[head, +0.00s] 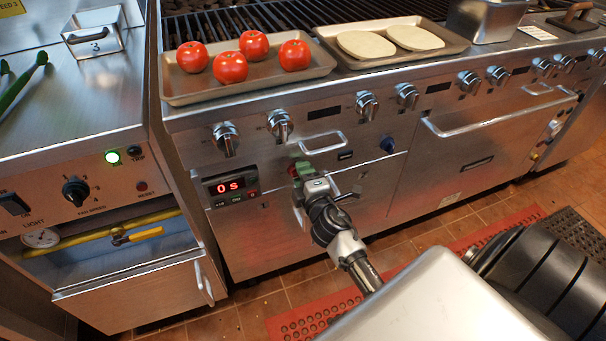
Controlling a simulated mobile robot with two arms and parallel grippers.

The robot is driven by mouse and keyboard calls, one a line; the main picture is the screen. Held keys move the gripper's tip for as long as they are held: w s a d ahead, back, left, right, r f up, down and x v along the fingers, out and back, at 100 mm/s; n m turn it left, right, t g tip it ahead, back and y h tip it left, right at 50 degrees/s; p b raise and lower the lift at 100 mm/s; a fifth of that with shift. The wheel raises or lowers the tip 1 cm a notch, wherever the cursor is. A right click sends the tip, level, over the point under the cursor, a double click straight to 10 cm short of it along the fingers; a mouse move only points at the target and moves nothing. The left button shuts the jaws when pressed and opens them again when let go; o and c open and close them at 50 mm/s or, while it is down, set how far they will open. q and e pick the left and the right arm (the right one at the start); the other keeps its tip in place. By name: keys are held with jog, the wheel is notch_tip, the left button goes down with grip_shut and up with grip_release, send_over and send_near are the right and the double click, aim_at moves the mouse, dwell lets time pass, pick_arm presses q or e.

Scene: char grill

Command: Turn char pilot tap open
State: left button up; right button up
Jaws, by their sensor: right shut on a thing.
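A small green part (303,169), which looks like the pilot tap's handle, shows on the steel front of the char grill (355,190), below the knobs. My right gripper (308,184) is at this green part, with its arm coming up from the lower right. It is shut on the part, and its fingers hide much of it. How far the tap is turned cannot be told. My left gripper is not in view.
A red display (229,186) reads "0 s" left of my right gripper. A bar handle (321,143) and a blue knob (388,144) are close by. A tray of tomatoes (250,82) and one of flat breads (395,50) stand above. A yellow-handled valve (137,236) is at left.

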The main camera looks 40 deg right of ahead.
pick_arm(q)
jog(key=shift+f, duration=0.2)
pick_arm(e)
jog(key=shift+n, duration=0.6)
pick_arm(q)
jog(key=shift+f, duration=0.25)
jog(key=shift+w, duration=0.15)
pick_arm(e)
jog(key=o, duration=0.9)
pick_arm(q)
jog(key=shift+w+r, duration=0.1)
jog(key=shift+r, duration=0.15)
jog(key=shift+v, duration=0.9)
pick_arm(e)
jog(key=shift+v, duration=5.4)
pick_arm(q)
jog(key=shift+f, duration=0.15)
